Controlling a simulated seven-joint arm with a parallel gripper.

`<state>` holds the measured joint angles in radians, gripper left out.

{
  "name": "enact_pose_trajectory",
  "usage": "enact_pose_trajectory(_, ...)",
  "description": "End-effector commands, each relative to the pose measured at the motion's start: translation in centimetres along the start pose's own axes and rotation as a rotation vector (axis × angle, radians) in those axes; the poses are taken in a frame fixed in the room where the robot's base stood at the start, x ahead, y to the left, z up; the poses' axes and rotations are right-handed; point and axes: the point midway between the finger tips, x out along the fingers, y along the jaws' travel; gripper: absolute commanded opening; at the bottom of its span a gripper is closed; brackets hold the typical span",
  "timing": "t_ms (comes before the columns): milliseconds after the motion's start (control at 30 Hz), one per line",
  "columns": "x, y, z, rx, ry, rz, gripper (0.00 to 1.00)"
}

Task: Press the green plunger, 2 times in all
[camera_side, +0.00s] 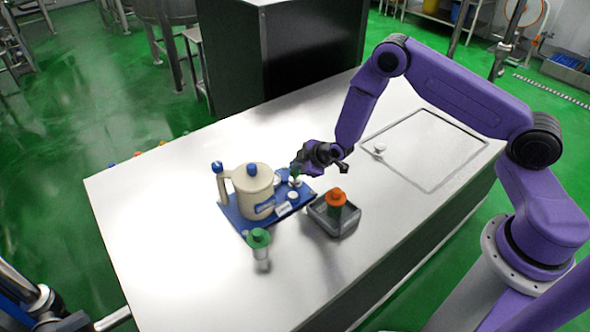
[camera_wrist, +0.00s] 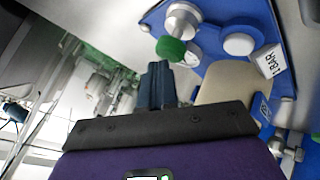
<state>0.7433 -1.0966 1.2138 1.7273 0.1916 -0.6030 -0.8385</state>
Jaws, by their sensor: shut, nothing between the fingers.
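The green plunger (camera_wrist: 171,48) has a round green knob on a metal stem and stands on the blue board (camera_wrist: 210,12) in the wrist view. In the side view the knob is mostly hidden by my gripper (camera_side: 297,167), at the right part of the blue board (camera_side: 233,217). My gripper (camera_wrist: 158,68) is shut and empty, its dark blue fingertips close beside the green knob in the picture. I cannot tell whether they touch it. A cream machine (camera_side: 252,190) with blue knobs stands on the board.
A round white button (camera_wrist: 238,44) and a "1 BAR" label (camera_wrist: 270,62) are beside the plunger. A green-topped clear container (camera_side: 260,240) stands in front of the board. A grey tray (camera_side: 347,228) holds an orange-topped item (camera_side: 336,198). The near tabletop is clear.

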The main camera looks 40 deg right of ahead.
Motion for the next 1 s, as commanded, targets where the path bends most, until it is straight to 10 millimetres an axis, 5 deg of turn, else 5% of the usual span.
enact_pose_trajectory(1000,0.75,-0.57,0.65,0.001,-0.003,-0.001,0.00)
